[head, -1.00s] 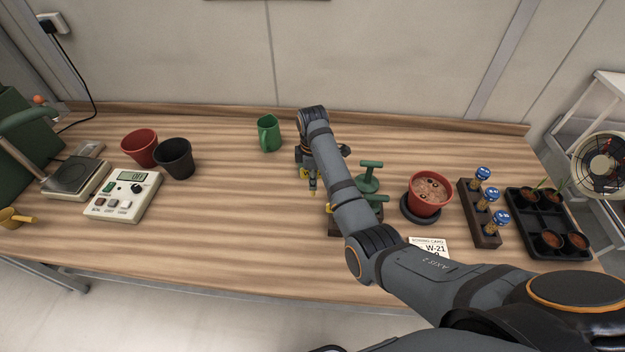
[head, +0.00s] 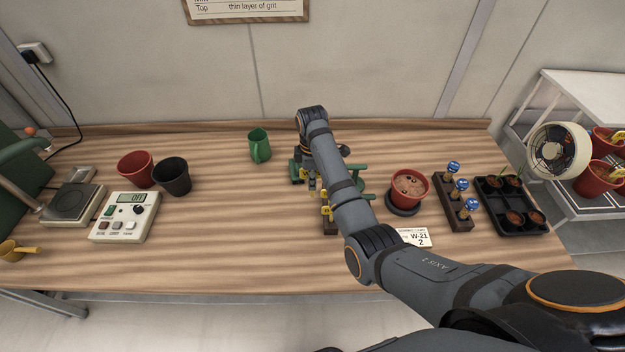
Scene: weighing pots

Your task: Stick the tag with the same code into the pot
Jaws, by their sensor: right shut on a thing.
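My right gripper (head: 313,188) is shut on a yellow tag (head: 323,195), beside a dark tag rack (head: 329,228); my forearm hides much of both. Another yellow tag (head: 327,210) shows at the rack. The tags' codes are too small to read. A red pot (head: 409,188) filled with brown soil stands on a dark saucer (head: 403,209), to the right of my arm. A white card (head: 416,238) reading W-21 2 lies in front of it, partly covered by my arm. My left gripper is not in view.
Green tools (head: 358,170) stand close around my right gripper. A dark block with blue-topped vials (head: 453,207) and a black seedling tray (head: 512,222) are at the right.

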